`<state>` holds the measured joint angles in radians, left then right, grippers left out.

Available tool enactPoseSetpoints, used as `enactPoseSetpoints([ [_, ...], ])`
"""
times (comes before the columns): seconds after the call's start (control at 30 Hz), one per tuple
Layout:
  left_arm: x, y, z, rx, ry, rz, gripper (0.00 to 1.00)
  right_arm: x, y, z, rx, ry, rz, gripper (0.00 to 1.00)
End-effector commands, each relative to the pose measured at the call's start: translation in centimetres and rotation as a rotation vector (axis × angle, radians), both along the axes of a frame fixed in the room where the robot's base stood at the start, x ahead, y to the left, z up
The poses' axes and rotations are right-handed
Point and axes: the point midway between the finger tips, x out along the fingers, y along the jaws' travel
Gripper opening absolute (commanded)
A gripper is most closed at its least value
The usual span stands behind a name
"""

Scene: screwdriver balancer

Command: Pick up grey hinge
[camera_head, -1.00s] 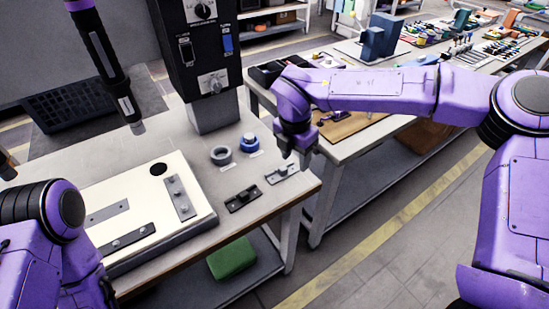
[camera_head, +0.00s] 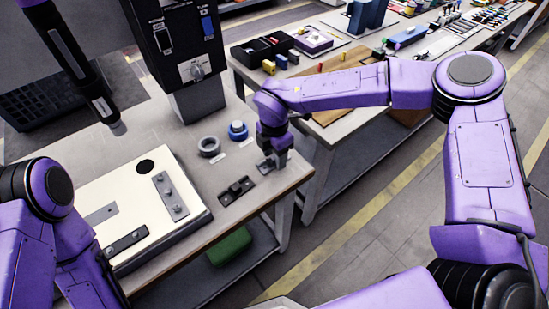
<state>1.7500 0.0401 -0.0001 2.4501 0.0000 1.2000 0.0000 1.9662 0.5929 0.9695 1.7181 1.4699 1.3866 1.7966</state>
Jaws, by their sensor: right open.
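The grey hinge (camera_head: 265,166) lies near the right corner of the grey workbench and is mostly hidden by my right gripper. My right gripper (camera_head: 276,162) points down right over it, with its jaws open. I cannot tell whether the fingers touch the hinge. A black hinge (camera_head: 237,190) lies on the bench just left of and nearer than the grey one.
A grey ring (camera_head: 209,146) and a blue round part (camera_head: 238,131) stand behind the hinges. A white board (camera_head: 120,190) with metal plates lies to the left. A dark control box (camera_head: 178,45) rises at the back. A hanging screwdriver (camera_head: 104,110) is at upper left.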

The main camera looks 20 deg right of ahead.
Motion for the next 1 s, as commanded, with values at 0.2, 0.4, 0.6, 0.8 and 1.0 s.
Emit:
enactPoseSetpoints([
  [0.2,0.0,0.0,0.0,0.0,0.0,0.0,0.43,0.0,0.0,-0.1,0.0,-0.001,0.0,0.45],
  [0.4,0.0,0.0,0.0,0.0,0.0,0.0,0.43,0.0,-0.1,-0.1,-0.001,-0.001,-0.001,0.0],
  [0.6,0.0,0.0,0.0,0.0,0.0,0.0,0.43,0.0,-0.1,0.0,-0.001,-0.001,-0.001,0.0],
  [0.8,0.0,0.0,-0.2,0.0,0.0,0.0,0.43,0.1,-0.1,1.2,0.0,-0.005,0.0,0.0],
  [1.0,0.0,0.0,-1.4,0.0,0.0,0.0,0.43,-1.3,1.1,5.0,0.001,-0.007,0.005,0.0],
])
